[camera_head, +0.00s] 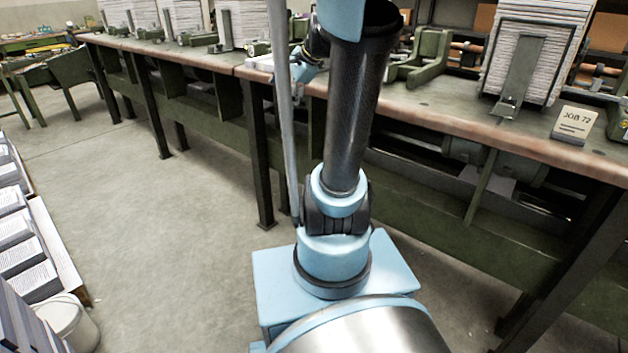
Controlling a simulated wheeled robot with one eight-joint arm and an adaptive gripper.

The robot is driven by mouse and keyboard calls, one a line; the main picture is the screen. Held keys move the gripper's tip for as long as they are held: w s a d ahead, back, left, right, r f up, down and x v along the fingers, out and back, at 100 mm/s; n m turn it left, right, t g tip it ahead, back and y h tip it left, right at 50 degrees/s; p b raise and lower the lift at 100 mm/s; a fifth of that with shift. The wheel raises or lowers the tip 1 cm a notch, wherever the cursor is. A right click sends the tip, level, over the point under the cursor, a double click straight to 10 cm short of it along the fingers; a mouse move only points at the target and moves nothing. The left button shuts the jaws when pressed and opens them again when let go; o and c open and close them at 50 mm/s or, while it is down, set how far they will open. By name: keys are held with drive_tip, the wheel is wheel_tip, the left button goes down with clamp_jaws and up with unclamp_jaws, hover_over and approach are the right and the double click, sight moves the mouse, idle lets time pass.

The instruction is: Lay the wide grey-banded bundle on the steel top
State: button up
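The long bench top (440,100) is dull grey-brown with a worn, lighter front edge; I cannot tell that it is the steel top. A thick stack of pale sheets (497,70) stands tilted in a green holder at the right end of the bench, with a grey-green plate across its front. I cannot make out a grey-banded bundle for certain. My arm rises through the middle and leaves the top of the picture. A light-blue and dark end part of my arm shows behind it, over the bench edge; the fingers cannot be made out.
Green clamp fixtures (428,58) and more paper stacks (184,20) line the bench. Piles of sheets (36,280) and a white bucket (72,322) stand at left. The floor (165,215) between is clear.

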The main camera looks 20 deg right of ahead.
drive_tip(key=s+d+f+n+g+h, duration=0.1)
drive_tip(key=s+d+f+n+h, duration=0.1)
drive_tip(key=s+f+n, duration=0.5)
drive_tip(key=s+d+f+n+g+h, duration=0.2)
drive_tip(key=s+f+n, duration=0.6)
drive_tip(key=s, duration=0.9)
wheel_tip(320, 180, down, 3)
drive_tip(key=shift+s+r+g+h, duration=0.1)
drive_tip(key=shift+s+g+h, duration=0.2)
drive_tip(key=shift+h, duration=0.5)
drive_tip(key=shift+w, duration=0.1)
drive_tip(key=shift+w+d+f, duration=0.1)
drive_tip(key=shift+w+f, duration=0.1)
drive_tip(key=shift+w, duration=0.25)
